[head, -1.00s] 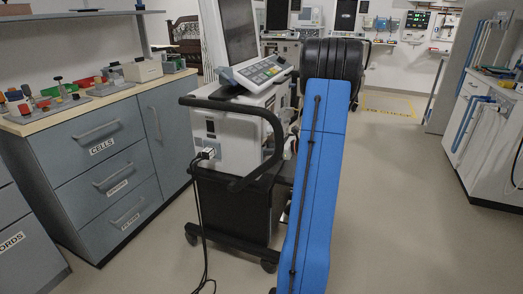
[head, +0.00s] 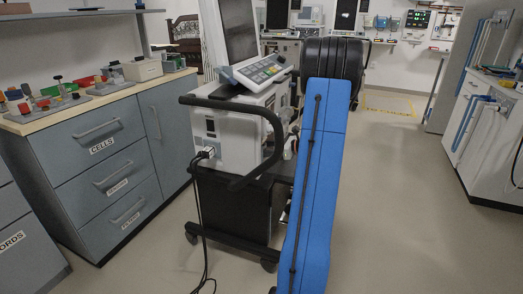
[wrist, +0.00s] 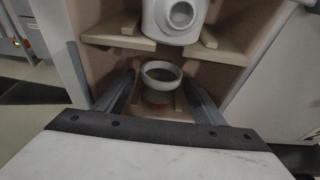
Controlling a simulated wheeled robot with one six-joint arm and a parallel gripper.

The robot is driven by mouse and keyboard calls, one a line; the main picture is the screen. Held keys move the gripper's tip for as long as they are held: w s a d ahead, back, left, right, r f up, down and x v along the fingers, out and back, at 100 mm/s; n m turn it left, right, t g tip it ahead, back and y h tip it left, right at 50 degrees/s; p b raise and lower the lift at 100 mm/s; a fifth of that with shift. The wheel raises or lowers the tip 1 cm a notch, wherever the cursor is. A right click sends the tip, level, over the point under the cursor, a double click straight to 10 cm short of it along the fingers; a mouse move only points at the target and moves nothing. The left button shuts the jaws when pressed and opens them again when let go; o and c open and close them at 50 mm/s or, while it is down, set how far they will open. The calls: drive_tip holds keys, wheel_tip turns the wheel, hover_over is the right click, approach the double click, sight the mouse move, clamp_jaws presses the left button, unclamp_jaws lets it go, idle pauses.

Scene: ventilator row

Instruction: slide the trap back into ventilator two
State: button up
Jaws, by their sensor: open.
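In the wrist view, a round cup with a pale rim (wrist: 162,73) and a reddish part low down, which looks like the trap, stands upright inside a tan-walled recess. A white rounded housing with a round port (wrist: 180,16) sits above it on a split wooden-looking ledge. My gripper (wrist: 159,79) is open, with one dark finger on each side of the cup; I cannot tell whether either touches it. In the head view, a ventilator (head: 228,132) stands on a black wheeled cart. My blue arm hides its right side, and my gripper is out of sight there.
A blue-grey drawer cabinet (head: 100,185) with small parts on its top stands at the left. A black cable (head: 204,235) hangs from the ventilator to the floor. Open floor (head: 400,220) lies to the right, before a white bench (head: 490,150).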

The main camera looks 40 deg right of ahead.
drive_tip(key=v, duration=1.7)
drive_tip(key=shift+s+d, duration=0.1)
drive_tip(key=shift+s, duration=0.05)
